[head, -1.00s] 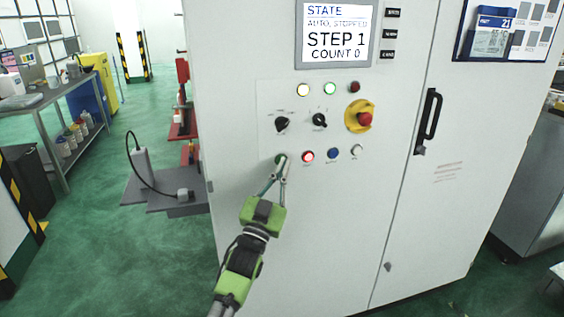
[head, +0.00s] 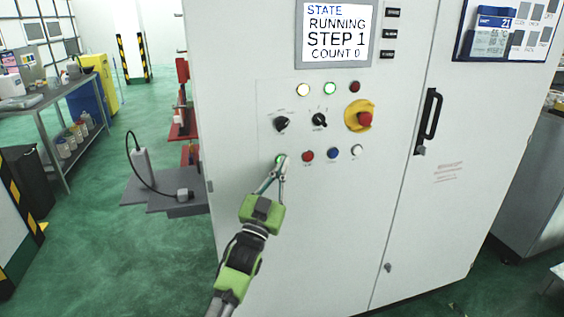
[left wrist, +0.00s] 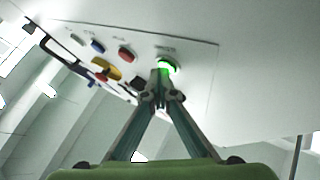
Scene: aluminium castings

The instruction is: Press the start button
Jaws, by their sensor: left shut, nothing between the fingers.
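The green start button (head: 281,159) is lit, at the left end of the lower button row on the white cabinet. It glows green in the left wrist view (left wrist: 168,66). My left gripper (head: 284,160) is shut and empty, its fingertips at the button. In the left wrist view the fingertips (left wrist: 160,72) overlap the button's lower edge; whether they touch it I cannot tell. The screen (head: 336,32) above reads "RUNNING, STEP 1, COUNT 0". My right gripper is not in view.
Red (head: 308,156), blue (head: 333,153) and white (head: 357,151) buttons sit to the right. Above are two black selector knobs and a red emergency stop (head: 364,118) on yellow. A black door handle (head: 428,120) stands further right. A grey platform (head: 165,195) is left of the cabinet.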

